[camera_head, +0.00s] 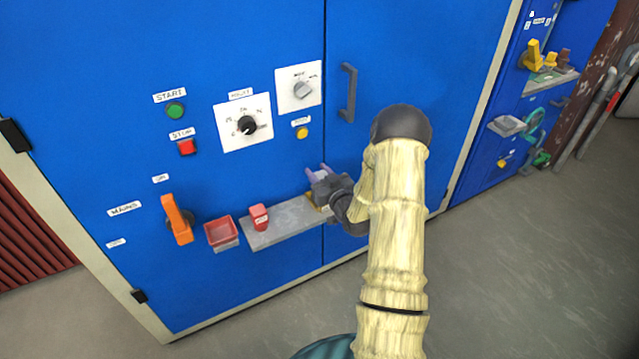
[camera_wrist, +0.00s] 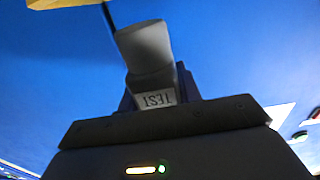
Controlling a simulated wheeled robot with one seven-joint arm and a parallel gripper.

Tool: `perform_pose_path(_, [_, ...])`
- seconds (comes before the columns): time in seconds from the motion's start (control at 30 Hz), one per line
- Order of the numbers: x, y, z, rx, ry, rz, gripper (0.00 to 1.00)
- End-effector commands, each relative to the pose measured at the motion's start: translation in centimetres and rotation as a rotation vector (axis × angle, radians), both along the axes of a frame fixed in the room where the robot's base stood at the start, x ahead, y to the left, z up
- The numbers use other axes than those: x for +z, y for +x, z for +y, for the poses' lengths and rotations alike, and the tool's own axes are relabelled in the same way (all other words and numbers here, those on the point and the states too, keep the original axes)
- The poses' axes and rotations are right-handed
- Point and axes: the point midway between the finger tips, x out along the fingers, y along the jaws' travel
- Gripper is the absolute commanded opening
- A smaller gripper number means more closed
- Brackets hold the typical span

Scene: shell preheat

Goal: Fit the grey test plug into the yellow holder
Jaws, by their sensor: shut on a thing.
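My gripper (camera_head: 319,172) is at the blue cabinet front, just above the right end of the grey ledge. It is shut on the grey test plug (camera_wrist: 147,48), which points away from my gripper in the wrist view and bears a "TEST" label at its near end. The plug cannot be made out in the head view. A yellow piece, likely the yellow holder (camera_head: 318,206), shows below my gripper and is mostly hidden by it. A yellow edge also shows at the top left of the wrist view (camera_wrist: 62,4), apart from the plug in the picture.
The grey ledge (camera_head: 285,224) carries a red block (camera_head: 258,217). A red tray (camera_head: 221,231) and an orange lever (camera_head: 178,220) are to the left. A dark door handle (camera_head: 348,92) stands out above my gripper. A second blue cabinet (camera_head: 500,128) is at right.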

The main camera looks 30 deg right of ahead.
Motion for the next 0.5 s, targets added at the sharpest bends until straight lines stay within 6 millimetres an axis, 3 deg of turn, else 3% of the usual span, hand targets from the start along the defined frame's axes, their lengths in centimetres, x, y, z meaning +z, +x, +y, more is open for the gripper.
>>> perform_pose_path(0.27, [0.0, 0.0, 0.1, 0.003, -0.001, -0.002, 0.11])
perform_pose_path(0.5, [-3.1, 0.0, 0.1, 0.002, 0.0, 0.0, 0.11])
